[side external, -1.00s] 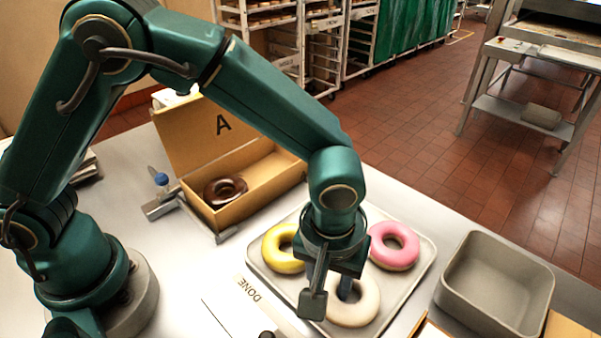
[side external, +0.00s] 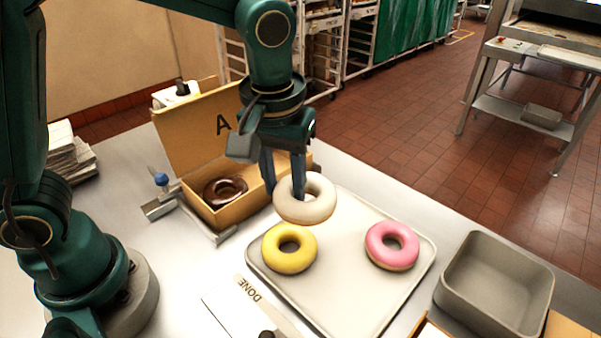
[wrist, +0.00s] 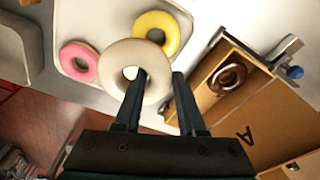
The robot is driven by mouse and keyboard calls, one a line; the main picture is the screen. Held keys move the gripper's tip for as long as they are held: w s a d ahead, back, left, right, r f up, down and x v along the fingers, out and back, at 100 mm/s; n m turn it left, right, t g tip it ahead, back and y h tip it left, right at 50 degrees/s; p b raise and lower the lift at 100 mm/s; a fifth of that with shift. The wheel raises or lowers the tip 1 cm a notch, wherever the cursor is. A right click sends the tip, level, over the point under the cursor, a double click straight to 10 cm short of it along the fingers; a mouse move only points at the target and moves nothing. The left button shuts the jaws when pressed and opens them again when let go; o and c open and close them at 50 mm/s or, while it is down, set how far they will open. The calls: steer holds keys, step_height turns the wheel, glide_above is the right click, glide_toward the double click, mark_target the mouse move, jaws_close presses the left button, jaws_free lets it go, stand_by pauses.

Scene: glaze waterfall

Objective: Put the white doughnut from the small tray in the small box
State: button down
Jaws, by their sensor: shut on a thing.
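The white doughnut (side external: 309,207) hangs in the air, held by my gripper (side external: 284,192). My gripper is shut on one side of its ring, with one finger through the hole; the wrist view shows this too, with the white doughnut (wrist: 115,60) between the fingertips (wrist: 160,80). The small tray (side external: 345,285) lies below with a yellow doughnut (side external: 290,247) and a pink doughnut (side external: 391,245) on it. The small box (side external: 238,208), lid up and marked A, stands behind and left of the tray. A chocolate doughnut (side external: 225,189) sits in its left part; my gripper hides its right part.
A grey empty bin (side external: 495,285) stands right of the tray. A metal fixture with a blue knob (side external: 161,179) sits at the box's left. A DONE plate (side external: 248,290) lies in front, left of the tray. The open box lid (side external: 195,125) stands upright at the back.

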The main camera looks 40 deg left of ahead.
steer(key=shift+w+a+r, duration=0.15)
steer(key=shift+a+r, duration=0.1)
steer(key=shift+r, duration=0.1)
steer(key=w+a+n, duration=0.4)
steer(key=w+a, duration=0.2)
steer(key=a, duration=0.1)
steer(key=n, duration=0.4)
glide_above(259, 177)
steer(key=shift+g+y, duration=0.3)
step_height(259, 177, down, 7)
steer(key=shift+r, duration=0.1)
steer(key=shift+f, duration=2.2)
steer(key=c, duration=0.5)
jaws_free()
steer(key=shift+f, duration=0.1)
